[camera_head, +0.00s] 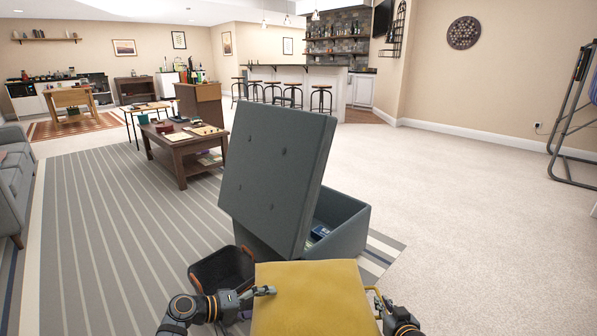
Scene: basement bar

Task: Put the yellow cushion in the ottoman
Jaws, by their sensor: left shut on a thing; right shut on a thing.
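The yellow cushion (312,298) is at the bottom middle of the head view, held between my two grippers. My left gripper (268,291) is shut on its left edge, and my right gripper (378,300) is shut on its right edge, partly hidden by the cushion. The blue-grey ottoman (347,232) stands just beyond the cushion. Its tufted lid (275,175) is raised and tilted up on the left side. The inside is partly visible, with a small dark blue item (320,232) in it. The cushion hides the ottoman's near part.
A dark basket (222,268) stands left of the ottoman on the striped rug (110,240). A wooden coffee table (180,150) is farther back, and a grey sofa (14,175) is at the left edge. The carpet (460,210) to the right is clear.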

